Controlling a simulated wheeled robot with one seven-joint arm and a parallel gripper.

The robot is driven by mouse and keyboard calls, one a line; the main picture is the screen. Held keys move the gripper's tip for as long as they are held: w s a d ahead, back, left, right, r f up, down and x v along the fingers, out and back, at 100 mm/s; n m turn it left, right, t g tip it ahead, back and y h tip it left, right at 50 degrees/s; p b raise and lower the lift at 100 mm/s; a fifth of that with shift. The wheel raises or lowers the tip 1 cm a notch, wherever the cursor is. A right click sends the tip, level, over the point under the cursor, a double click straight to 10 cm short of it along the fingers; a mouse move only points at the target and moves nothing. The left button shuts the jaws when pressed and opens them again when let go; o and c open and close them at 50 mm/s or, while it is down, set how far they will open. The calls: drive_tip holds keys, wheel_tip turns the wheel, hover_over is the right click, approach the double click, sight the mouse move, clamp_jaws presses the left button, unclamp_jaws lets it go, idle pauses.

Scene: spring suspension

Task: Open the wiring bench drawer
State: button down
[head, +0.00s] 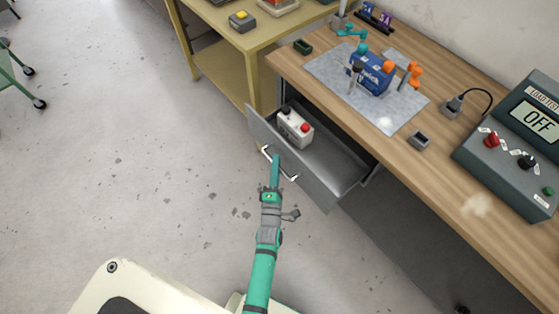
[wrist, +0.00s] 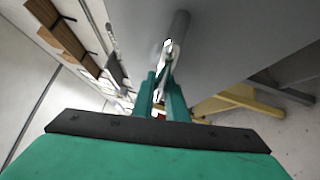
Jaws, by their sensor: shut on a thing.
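The wiring bench drawer (head: 320,172) is grey and stands pulled out from under the wooden bench top (head: 455,172), with its inside showing. A white battery-like box with a red knob (head: 295,126) sits in the drawer near its left end. My gripper (head: 275,160) is shut on the drawer's handle (head: 291,177), a pale bar on the front panel. In the wrist view the gripper's green fingers (wrist: 163,95) close around the bar, which runs along the grey panel (wrist: 225,40). The exact finger contact is partly hidden.
On the bench are a grey mat (head: 327,68) with a blue box (head: 369,75) and small clamps, and a meter reading OFF (head: 520,140). A yellow table (head: 235,45) stands at the back left. The floor left of the drawer is clear.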

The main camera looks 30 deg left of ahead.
drive_tip(key=shift+d, duration=0.2)
drive_tip(key=c, duration=1.8)
unclamp_jaws()
drive_tip(key=shift+o, duration=0.2)
drive_tip(key=shift+a, duration=0.1)
drive_tip(key=shift+s, duration=0.1)
drive_tip(key=v, duration=1)
drive_tip(key=shift+s, duration=0.3)
drive_tip(key=shift+f, duration=0.1)
